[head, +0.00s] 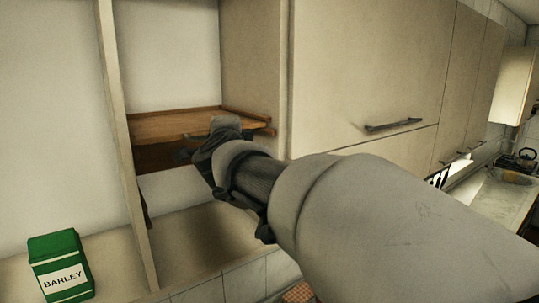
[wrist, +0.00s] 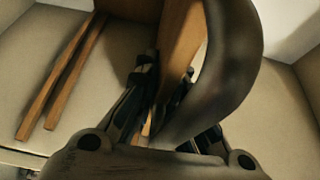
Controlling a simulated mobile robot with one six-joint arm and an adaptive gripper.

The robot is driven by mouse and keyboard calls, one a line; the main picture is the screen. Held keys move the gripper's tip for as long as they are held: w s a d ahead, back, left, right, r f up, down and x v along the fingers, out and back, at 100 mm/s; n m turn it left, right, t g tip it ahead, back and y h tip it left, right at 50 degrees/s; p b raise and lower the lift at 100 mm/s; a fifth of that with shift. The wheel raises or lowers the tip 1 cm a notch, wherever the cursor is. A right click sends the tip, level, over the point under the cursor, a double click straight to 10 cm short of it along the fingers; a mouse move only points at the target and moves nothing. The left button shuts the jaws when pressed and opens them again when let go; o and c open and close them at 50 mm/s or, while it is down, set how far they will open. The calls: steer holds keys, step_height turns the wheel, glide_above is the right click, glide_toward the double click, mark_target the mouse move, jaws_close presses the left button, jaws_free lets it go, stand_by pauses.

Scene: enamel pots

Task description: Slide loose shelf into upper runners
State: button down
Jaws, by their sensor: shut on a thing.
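The loose shelf (head: 165,125) is a brown wooden board inside the open cupboard bay, in the upper part of the head view. In the wrist view the board (wrist: 180,40) runs up and away from my fingers, partly hidden by a dark curved part. My gripper (head: 190,154) is shut on the shelf's near edge; the fingers (wrist: 165,115) also show in the wrist view. The arm hides part of the near edge. Wooden runners (head: 246,114) show on the bay's right wall. The wrist view shows a pair of parallel wooden strips (wrist: 62,80), apart from the visible board.
A cream upright divider (head: 127,140) bounds the bay on the left. A green barley box (head: 60,266) stands left of it on the cupboard floor. A closed cupboard door (head: 370,75) with a dark handle is at right. The bay's floor (head: 195,240) is bare.

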steer(key=c, duration=1.6)
jaws_free()
steer(key=shift+r, duration=0.1)
steer(key=v, duration=1.2)
steer(key=s+d+f+n+g+b, duration=0.2)
steer(key=s+d+f+n+b, duration=0.3)
steer(key=f, duration=0.7)
steer(key=s+d+f+n+g+y+b, duration=0.1)
steer(key=s+d+f+n+g+b, duration=0.15)
steer(key=f+b, duration=0.7)
steer(key=s+d+f+n+g+b, duration=0.3)
steer(key=s+d+f+n+b, duration=0.15)
steer(key=f, duration=0.95)
steer(key=s+d+f+n+g+h+b, duration=0.1)
steer(key=s+d+f+b, duration=0.3)
steer(key=f, duration=0.7)
steer(key=s+d+f+n+g+h+b, duration=0.2)
steer(key=s+d+f+g+h+b, duration=0.2)
steer(key=s+d+f, duration=0.4)
steer(key=s+f+b, duration=0.1)
steer(key=s+f, duration=0.2)
steer(key=f, duration=0.1)
steer(key=shift+s+d, duration=0.25)
steer(key=shift+d, duration=0.05)
